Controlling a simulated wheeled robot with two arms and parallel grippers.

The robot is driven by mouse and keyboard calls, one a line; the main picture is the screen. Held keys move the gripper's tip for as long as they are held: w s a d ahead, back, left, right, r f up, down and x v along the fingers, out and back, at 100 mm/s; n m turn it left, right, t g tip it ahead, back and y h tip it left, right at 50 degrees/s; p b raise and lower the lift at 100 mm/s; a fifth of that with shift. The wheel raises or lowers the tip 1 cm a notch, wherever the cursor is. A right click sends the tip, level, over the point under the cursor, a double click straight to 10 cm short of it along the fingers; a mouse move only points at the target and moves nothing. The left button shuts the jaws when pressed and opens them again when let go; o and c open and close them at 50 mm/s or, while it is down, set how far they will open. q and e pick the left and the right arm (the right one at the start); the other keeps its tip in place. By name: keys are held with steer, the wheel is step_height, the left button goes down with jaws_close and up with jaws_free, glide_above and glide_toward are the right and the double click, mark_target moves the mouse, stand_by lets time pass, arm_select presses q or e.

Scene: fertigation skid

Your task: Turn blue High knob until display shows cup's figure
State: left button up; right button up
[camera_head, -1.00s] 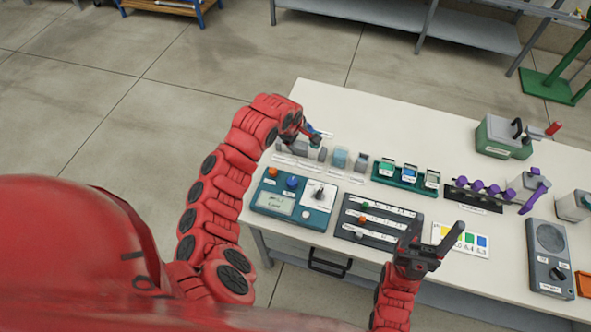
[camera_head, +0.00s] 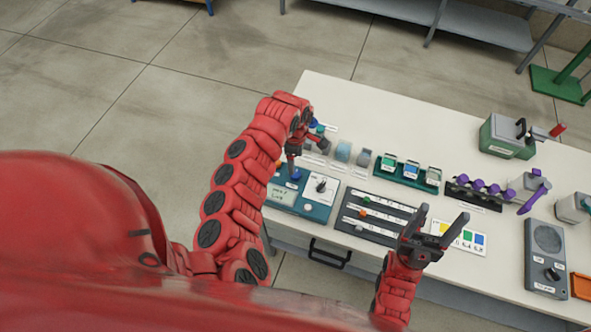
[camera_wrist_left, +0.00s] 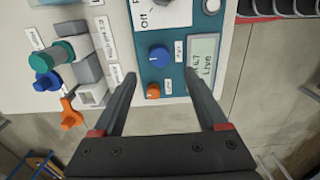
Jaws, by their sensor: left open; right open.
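The blue knob (camera_head: 296,175) is on the teal control panel (camera_head: 314,209) at the bench's left end. In the left wrist view the blue knob (camera_wrist_left: 159,57) appears between my left gripper's (camera_wrist_left: 160,74) open fingers, with no clear contact. In the head view my left gripper (camera_head: 291,165) is right by the knob, partly hiding the panel. The display (camera_wrist_left: 204,62) beside the knob shows small characters that I cannot read surely. Small cups (camera_head: 410,170) stand in a green rack; their figures are too small to read. My right gripper (camera_head: 433,238) is open and empty over the bench's front.
An orange knob (camera_wrist_left: 153,91) sits close to the blue one, near the left finger. A dark slider panel (camera_head: 372,214) lies right of the teal panel. Valves with blue, teal and orange handles (camera_wrist_left: 46,80) stand beside the panel. A purple-topped rack (camera_head: 480,190) is further right.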

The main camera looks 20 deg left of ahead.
mark_target(296, 174)
arm_select(q)
step_height(296, 174, down, 7)
steer(key=shift+b, duration=0.85)
steer(key=shift+f, duration=0.4)
jaws_close()
